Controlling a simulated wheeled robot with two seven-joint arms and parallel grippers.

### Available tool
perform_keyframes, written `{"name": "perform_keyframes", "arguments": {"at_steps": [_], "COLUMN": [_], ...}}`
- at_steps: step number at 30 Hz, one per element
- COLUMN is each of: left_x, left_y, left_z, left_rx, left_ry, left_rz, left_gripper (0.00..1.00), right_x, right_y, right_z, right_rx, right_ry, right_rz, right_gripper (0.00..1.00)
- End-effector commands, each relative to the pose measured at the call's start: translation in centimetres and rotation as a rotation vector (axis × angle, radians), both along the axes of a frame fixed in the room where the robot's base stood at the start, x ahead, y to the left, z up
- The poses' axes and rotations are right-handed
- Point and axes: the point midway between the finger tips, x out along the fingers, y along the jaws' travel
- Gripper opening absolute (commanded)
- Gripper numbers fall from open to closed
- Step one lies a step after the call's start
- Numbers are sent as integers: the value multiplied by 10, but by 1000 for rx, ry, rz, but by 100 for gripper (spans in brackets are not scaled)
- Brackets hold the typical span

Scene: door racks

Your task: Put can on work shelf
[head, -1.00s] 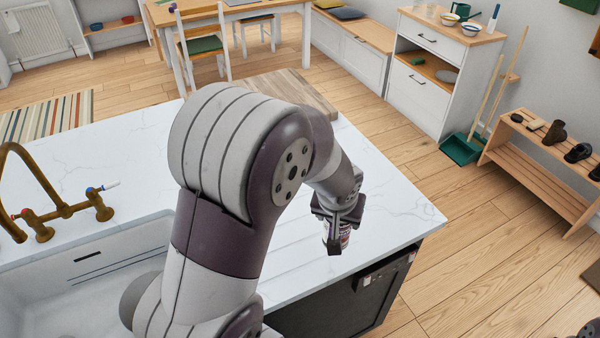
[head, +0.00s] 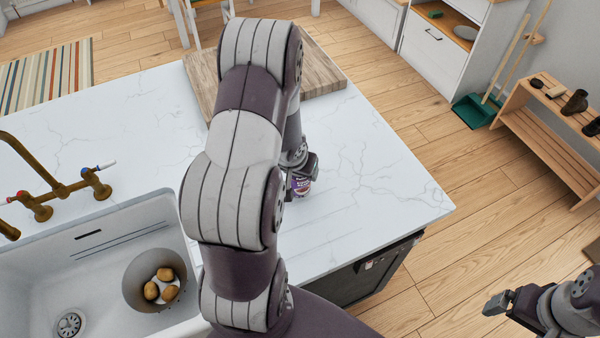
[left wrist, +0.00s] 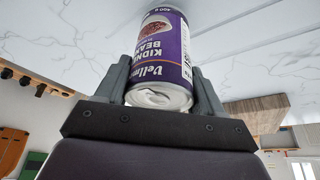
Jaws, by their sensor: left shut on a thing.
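A purple can of kidney beans (head: 301,186) is over or on the white marble counter; I cannot tell whether it touches. In the left wrist view the can (left wrist: 163,58) sits between both fingers, its metal end toward the palm and its label upside down. My left gripper (head: 303,168) is shut on it, partly hidden by my arm in the head view; its fingers also show in the left wrist view (left wrist: 160,85). My right gripper (head: 498,302) is at the lower right, over the floor, its jaws unclear. No shelf is clearly marked as the work shelf.
The marble counter (head: 375,180) is clear around the can. A wooden board (head: 322,75) lies behind. The sink (head: 60,285) holds a bowl (head: 135,283) of potatoes; a brass tap (head: 65,188) stands beside it. A slatted wooden rack (head: 545,140) and a white cabinet (head: 435,60) stand right.

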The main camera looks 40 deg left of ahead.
Motion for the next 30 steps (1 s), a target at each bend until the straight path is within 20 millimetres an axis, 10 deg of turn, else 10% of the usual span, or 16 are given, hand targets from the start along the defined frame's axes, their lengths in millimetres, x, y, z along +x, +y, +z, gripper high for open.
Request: {"name": "perform_keyframes", "arguments": {"at_steps": [13,14,16,30], "left_x": [0,0,0,-6], "left_y": [0,-1,-1,-2], "left_z": [-23,-24,-23,1], "left_rx": [1,1,1,2], "left_ry": [-1,0,0,-2], "left_rz": [0,0,0,-1], "left_gripper": [26,71,94,94], "right_x": [0,0,0,0], "right_y": [0,0,0,0], "right_z": [-10,-10,-9,-1], "right_rx": [0,0,0,0], "right_ry": [0,0,0,0], "right_rz": [0,0,0,0], "right_gripper": [94,94,94,94]}}
